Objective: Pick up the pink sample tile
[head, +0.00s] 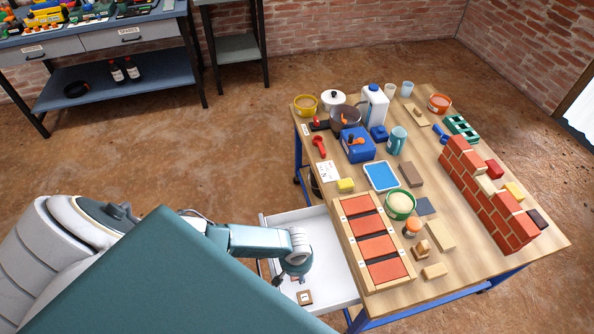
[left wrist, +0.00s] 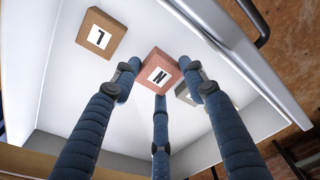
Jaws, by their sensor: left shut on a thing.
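The pink sample tile (left wrist: 153,62) carries a white label with a dark letter. In the left wrist view it sits between the fingers of my left gripper (left wrist: 160,80), which is shut on it. In the head view my left gripper (head: 292,274) reaches down into the open white drawer (head: 325,234), and its hand mostly hides the tile. I cannot tell whether the tile is clear of the drawer floor. My right gripper is not in view.
A tan tile marked L (left wrist: 101,34) lies in the drawer beside the pink one. A greyish tile (left wrist: 184,92) is partly hidden behind a finger. Drawer walls (left wrist: 235,65) stand close around. The wooden table (head: 455,265) above is crowded with a brick wall (head: 487,198), containers and blocks.

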